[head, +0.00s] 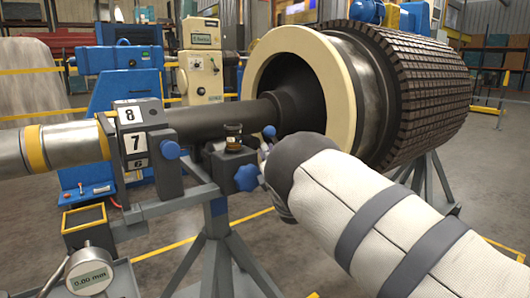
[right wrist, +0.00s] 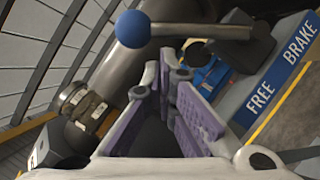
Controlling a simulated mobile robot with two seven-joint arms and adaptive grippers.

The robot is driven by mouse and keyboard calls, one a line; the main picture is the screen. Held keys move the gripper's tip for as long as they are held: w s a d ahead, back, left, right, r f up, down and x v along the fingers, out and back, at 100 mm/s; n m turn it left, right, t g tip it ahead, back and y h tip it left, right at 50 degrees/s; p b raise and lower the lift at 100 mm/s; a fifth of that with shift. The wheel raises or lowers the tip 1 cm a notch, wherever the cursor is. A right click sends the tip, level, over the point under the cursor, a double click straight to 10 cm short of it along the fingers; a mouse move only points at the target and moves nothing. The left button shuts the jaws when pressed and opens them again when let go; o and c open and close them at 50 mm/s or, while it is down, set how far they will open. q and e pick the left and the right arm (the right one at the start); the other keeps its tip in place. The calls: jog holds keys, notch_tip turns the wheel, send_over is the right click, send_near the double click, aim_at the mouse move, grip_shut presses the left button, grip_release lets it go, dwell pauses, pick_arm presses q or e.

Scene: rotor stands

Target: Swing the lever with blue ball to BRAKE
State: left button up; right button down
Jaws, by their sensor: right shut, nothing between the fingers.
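The lever's blue ball (right wrist: 132,28) shows at the top of the right wrist view, on a grey rod (right wrist: 205,31) running right to a dark pivot. A small blue ball (head: 269,131) shows in the head view just beyond my right forearm. A blue plate reads FREE (right wrist: 262,97) and BRAKE (right wrist: 300,40), right of the fingers. My right gripper (right wrist: 167,72) is shut and empty, its purple-padded fingers just below the ball and rod, apart from them in the picture. In the head view my arm hides most of the gripper. My left gripper is not in view.
A dark shaft (head: 220,120) runs into the large rotor (head: 425,85) with its cream ring. Blue knobs (head: 247,178) and a number block (head: 130,140) sit on the stand. A dial gauge (head: 90,272) is at lower left. A blue machine (head: 125,70) stands behind.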

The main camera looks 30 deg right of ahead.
jog(key=shift+w+d+r, duration=0.15)
jog(key=shift+w, duration=0.3)
jog(key=shift+r, duration=0.1)
jog(key=shift+d+r+m, duration=0.2)
jog(key=shift+r+m, duration=0.1)
jog(key=shift+m, duration=0.2)
